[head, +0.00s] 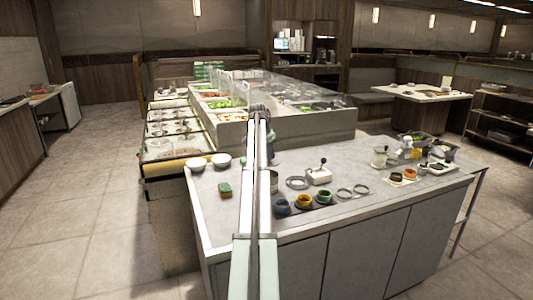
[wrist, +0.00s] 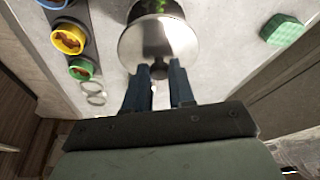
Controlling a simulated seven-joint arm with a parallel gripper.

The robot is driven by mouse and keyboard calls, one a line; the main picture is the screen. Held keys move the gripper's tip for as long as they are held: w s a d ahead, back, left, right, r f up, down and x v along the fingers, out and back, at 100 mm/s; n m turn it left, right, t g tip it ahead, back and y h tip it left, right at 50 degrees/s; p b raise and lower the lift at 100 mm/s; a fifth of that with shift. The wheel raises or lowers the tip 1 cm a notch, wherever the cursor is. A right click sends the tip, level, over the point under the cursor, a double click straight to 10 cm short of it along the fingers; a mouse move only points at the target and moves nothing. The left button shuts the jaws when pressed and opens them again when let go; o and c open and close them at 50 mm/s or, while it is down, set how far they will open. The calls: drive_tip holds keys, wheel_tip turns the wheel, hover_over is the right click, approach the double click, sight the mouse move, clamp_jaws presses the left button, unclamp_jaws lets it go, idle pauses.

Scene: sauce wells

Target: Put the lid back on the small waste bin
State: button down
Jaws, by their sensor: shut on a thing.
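My gripper (wrist: 159,76) has its two dark fingers closed on the dark knob of a shiny round metal lid (wrist: 158,45) in the wrist view. Just beyond the lid, at the top edge, a dark round opening shows, which looks like the mouth of the small waste bin (wrist: 157,8). The lid hides part of it, and I cannot tell whether lid and bin touch. In the head view a small steel cylinder, apparently the bin (head: 273,182), stands on the counter right beside my arm. My arm hides the fingers and lid there.
A green sponge (head: 225,189) lies left on the counter (head: 215,215), near two white bowls (head: 209,162). Blue, yellow and green cups (head: 303,201) stand to the right in a dark tray. Behind are a grey ring (head: 298,182) and a white box with a black knob (head: 318,176).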

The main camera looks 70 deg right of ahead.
sight(268, 161)
drive_tip(key=shift+f, duration=2.75)
drive_tip(key=shift+f, duration=0.15)
drive_tip(key=c, duration=0.9)
unclamp_jaws()
drive_tip(key=shift+o, duration=0.5)
drive_tip(key=o, duration=0.4)
drive_tip(key=shift+r, duration=3.5)
